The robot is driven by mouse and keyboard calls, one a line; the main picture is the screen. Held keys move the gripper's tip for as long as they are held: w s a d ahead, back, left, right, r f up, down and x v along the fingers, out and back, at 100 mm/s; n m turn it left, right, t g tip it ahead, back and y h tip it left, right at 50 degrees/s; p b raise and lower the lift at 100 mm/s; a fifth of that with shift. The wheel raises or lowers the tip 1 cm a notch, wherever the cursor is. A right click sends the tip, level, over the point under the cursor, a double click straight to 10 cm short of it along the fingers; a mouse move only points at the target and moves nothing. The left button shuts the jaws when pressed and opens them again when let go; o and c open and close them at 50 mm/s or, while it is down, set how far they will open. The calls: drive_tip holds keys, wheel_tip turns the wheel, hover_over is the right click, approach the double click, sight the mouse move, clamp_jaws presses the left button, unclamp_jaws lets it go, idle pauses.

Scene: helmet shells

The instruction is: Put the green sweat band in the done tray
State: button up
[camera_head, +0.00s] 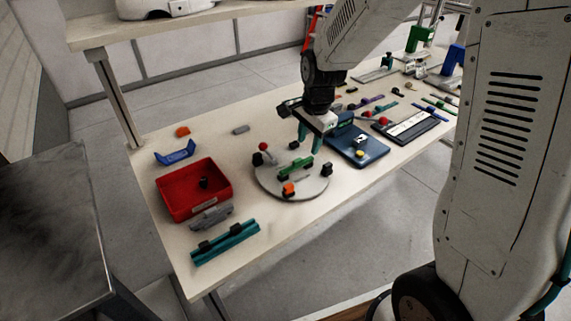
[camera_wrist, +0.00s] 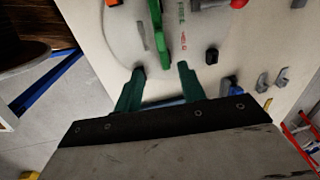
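A bright green curved piece, likely the green sweat band (camera_head: 294,168), lies on a round grey disc (camera_head: 262,184) on the table. In the wrist view the green band (camera_wrist: 158,30) lies just beyond my fingertips, roughly in line with the gap between them. My gripper (camera_head: 309,146) has teal fingers, spread apart with nothing between them; they also show in the wrist view (camera_wrist: 161,70). It hangs above the back right of the disc, apart from the band. A red tray (camera_head: 214,207) with a small dark thing inside stands left of the disc. I cannot read which tray is marked done.
The disc also carries an orange block (camera_head: 288,189), a red-topped knob (camera_head: 263,146) and dark blocks. A dark blue tray (camera_head: 375,157) stands to the right. A teal rail (camera_head: 226,243) and a grey piece (camera_head: 211,217) lie in front of the red tray. A blue holder (camera_head: 175,152) sits behind it.

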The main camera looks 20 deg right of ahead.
sight(298, 159)
drive_tip(key=a+f, duration=0.1)
drive_tip(key=f, duration=0.4)
drive_tip(key=w+a+f, duration=0.1)
drive_tip(key=f, duration=0.1)
drive_tip(key=shift+a+f, duration=0.3)
drive_tip(key=shift+f, duration=0.05)
clamp_jaws()
